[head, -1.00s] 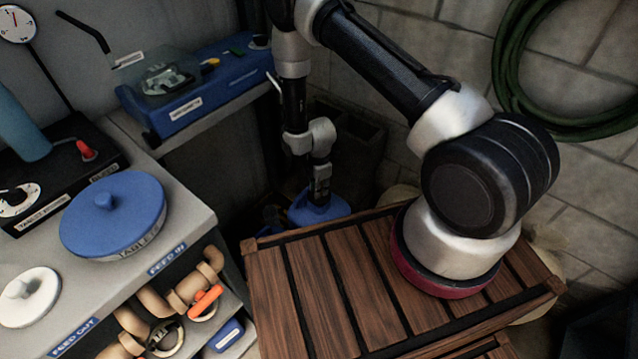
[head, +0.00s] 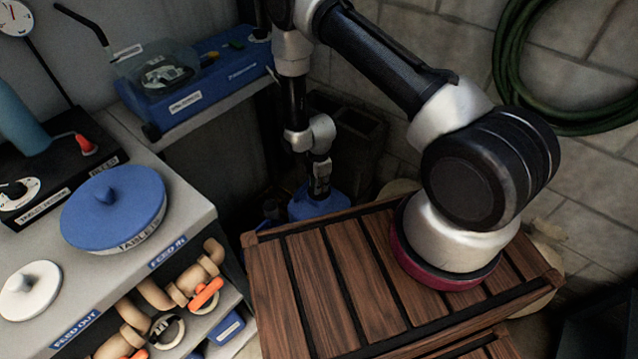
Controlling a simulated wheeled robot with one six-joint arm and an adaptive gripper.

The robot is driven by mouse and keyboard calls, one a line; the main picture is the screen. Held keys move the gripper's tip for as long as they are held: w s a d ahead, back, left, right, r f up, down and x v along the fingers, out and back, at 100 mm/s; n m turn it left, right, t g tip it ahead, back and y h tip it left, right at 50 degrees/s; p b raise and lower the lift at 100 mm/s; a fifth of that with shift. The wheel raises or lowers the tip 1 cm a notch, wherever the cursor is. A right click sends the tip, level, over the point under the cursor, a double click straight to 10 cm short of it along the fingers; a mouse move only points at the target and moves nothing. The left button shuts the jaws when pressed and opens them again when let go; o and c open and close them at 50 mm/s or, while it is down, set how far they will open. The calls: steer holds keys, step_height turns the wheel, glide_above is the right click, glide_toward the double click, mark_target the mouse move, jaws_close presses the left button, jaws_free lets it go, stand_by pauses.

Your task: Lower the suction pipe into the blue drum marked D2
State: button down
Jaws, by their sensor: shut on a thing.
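A blue drum (head: 333,205) stands low in the dark gap behind the wooden slats, in the middle of the head view. Its lower part is hidden by the slats and no D2 mark can be read. My gripper (head: 319,190) points down right over the drum's top, small and dark in the picture. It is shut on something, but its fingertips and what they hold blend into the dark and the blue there. I cannot make out the suction pipe's outline or whether its end is inside the drum.
The slatted wooden platform (head: 338,270) lies in front of the drum. A grey counter at left bears a blue lid marked TABLETS (head: 113,207) and a white lid (head: 30,288). A blue device (head: 205,88) sits on a shelf behind. A green hose (head: 505,70) hangs on the block wall.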

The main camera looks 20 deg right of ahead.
steer(key=shift+f, duration=0.1)
steer(key=c, duration=1.2)
jaws_free()
steer(key=shift+o, duration=0.2)
step_height(320, 180, up, 12)
